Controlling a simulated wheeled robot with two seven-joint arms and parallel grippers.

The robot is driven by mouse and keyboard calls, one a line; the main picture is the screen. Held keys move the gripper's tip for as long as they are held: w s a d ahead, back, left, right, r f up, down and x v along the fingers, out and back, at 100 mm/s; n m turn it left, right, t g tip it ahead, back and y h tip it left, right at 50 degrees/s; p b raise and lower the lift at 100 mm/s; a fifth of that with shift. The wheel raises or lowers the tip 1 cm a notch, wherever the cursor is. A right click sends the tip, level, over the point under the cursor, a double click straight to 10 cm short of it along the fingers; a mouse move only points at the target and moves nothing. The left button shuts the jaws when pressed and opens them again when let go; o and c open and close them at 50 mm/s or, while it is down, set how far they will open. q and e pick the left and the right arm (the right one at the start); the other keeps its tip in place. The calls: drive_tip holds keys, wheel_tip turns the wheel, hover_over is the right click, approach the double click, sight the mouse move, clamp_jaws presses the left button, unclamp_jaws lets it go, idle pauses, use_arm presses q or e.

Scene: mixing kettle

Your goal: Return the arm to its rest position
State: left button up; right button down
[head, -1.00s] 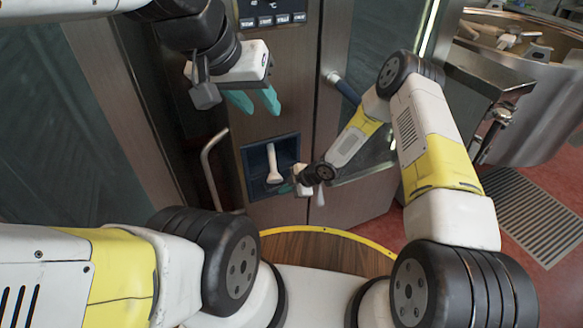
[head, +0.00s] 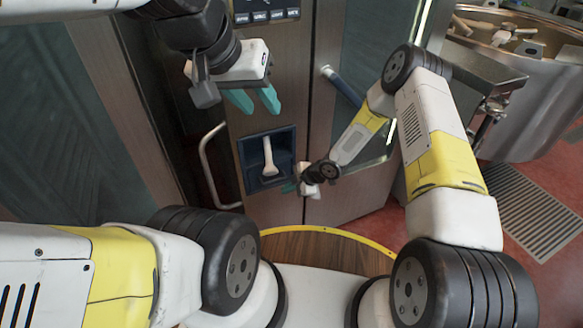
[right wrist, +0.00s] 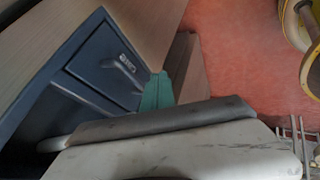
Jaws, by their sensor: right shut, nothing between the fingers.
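My left gripper (head: 256,100) is at the top centre of the head view, its two teal fingers apart, with nothing between them. My right gripper (head: 289,188) is lower down, just right of the dark blue recess in the cabinet front. Its teal fingers are small and partly hidden in the head view. In the right wrist view the teal fingers (right wrist: 157,92) are together and empty, beside the blue recess. My right arm (head: 437,140) is bent, with its elbow high on the right.
The dark blue recess (head: 245,178) holds a pale lever (head: 268,158). A curved metal handle (head: 207,165) stands to its left. A door with a dark blue handle (head: 343,86) is behind my right forearm. A steel kettle (head: 530,95) and a floor grate (head: 535,212) are at the right.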

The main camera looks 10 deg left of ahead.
drive_tip(key=d+r+m+t+h, duration=0.1)
drive_tip(key=d+r+m+h, duration=0.15)
drive_tip(key=d+r, duration=0.7)
drive_tip(key=w+d+r+m+t+h, duration=0.15)
drive_tip(key=d+r+m, duration=0.35)
drive_tip(key=r, duration=0.8)
drive_tip(key=s+d+r+m+t+h, duration=0.1)
drive_tip(key=d+r+m+h, duration=0.15)
drive_tip(key=d+r, duration=0.75)
drive_tip(key=s+d+r+m, duration=0.5)
drive_tip(key=s+r+m, duration=0.2)
drive_tip(key=s+r, duration=0.45)
drive_tip(key=s+r+m, duration=0.2)
drive_tip(key=s+m, duration=0.1)
drive_tip(key=s, duration=0.3)
drive_tip(key=s+a+r+m+y, duration=0.1)
drive_tip(key=s+r+m, duration=0.1)
drive_tip(key=s, duration=0.5)
drive_tip(key=shift+s+r+m, duration=0.25)
drive_tip(key=shift+r+m, duration=0.15)
drive_tip(key=shift+r, duration=0.3)
drive_tip(key=shift+w+t, duration=0.1)
drive_tip(key=shift+t, duration=0.15)
